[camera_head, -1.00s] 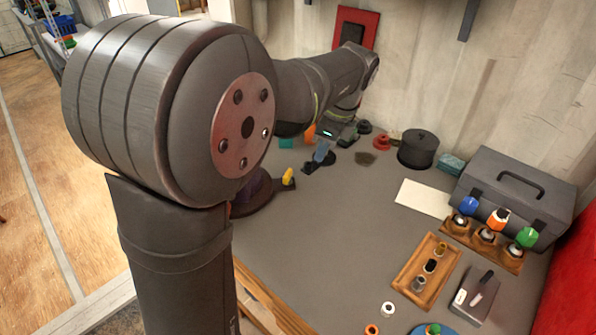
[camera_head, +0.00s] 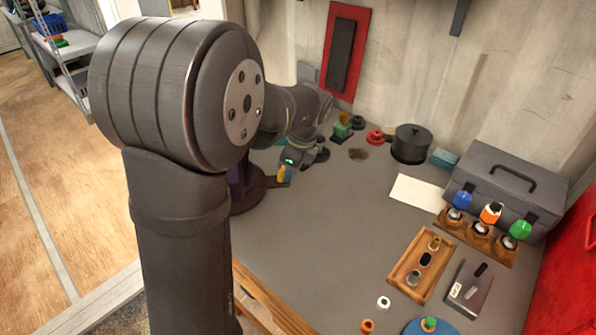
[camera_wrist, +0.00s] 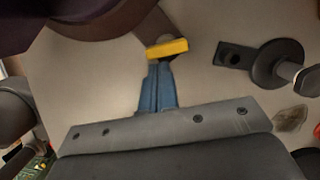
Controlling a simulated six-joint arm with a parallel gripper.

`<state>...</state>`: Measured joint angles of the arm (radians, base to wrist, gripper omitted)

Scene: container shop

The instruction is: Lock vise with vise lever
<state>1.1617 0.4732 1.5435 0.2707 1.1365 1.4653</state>
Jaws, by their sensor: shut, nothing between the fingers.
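A yellow block-like handle (camera_wrist: 166,50) sits on a dark brown arm that reaches out from a round base; I take it for the vise lever. It also shows in the head view (camera_head: 281,173). The vise (camera_head: 236,181), purple on a round brown base (camera_head: 250,197), is partly hidden behind my arm. My gripper (camera_wrist: 160,66) has its blue fingers together and empty. In the wrist view the tips are right at the yellow handle's near side; I cannot tell whether they touch it. In the head view the gripper (camera_head: 286,173) is low beside the handle.
A dark round fixture with a flat tab (camera_wrist: 235,57) stands to the right in the wrist view. The bench centre is clear; a wooden tray (camera_head: 405,270) is at right.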

